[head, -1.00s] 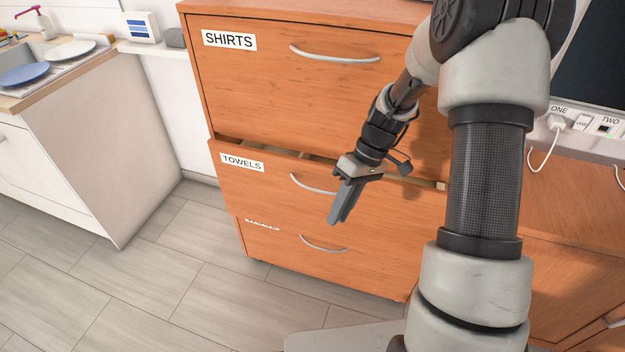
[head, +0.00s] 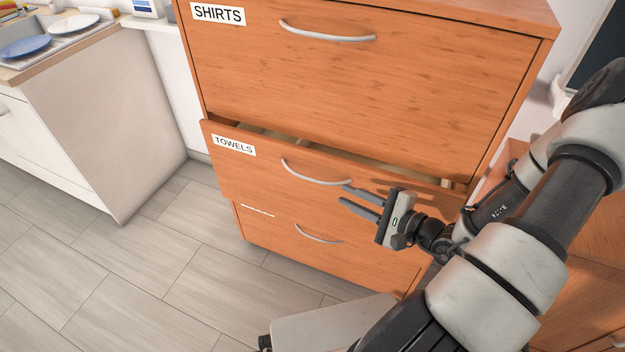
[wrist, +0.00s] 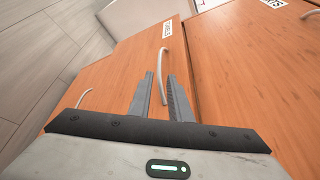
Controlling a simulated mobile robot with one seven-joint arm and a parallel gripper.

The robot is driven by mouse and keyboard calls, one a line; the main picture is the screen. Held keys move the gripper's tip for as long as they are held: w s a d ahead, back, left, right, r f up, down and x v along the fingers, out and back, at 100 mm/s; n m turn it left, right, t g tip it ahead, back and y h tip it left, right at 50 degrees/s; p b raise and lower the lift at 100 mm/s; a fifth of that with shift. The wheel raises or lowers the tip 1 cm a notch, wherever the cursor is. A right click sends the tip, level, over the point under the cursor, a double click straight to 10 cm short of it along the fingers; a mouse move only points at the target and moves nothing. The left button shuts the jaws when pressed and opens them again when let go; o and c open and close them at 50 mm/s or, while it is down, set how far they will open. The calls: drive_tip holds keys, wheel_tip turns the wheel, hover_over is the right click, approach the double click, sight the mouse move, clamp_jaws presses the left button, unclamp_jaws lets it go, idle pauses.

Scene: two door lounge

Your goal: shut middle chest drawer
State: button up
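The wooden chest shows three drawers in the head view. The middle drawer (head: 262,171), labelled TOWELS, stands partly open, with a dark gap along its top edge. Its curved metal handle (head: 314,174) is on its front and also shows in the wrist view (wrist: 163,70). My gripper (head: 345,197) is open and empty, in front of the right part of this drawer, with its fingers pointing left towards the handle. In the wrist view the fingers lie either side of the handle's near end; I cannot tell whether they touch it.
The top drawer (head: 350,82), labelled SHIRTS, is shut above. The bottom drawer (head: 290,238) is below, its label mostly hidden. A white cabinet (head: 95,130) with a sink and plates stands at left. The tiled floor (head: 130,285) is clear.

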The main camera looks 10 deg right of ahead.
sight(318, 181)
drive_tip(key=b+x, duration=0.1)
drive_tip(key=x, duration=1.2)
drive_tip(key=shift+b, duration=0.4)
drive_tip(key=shift+s, duration=0.1)
clamp_jaws()
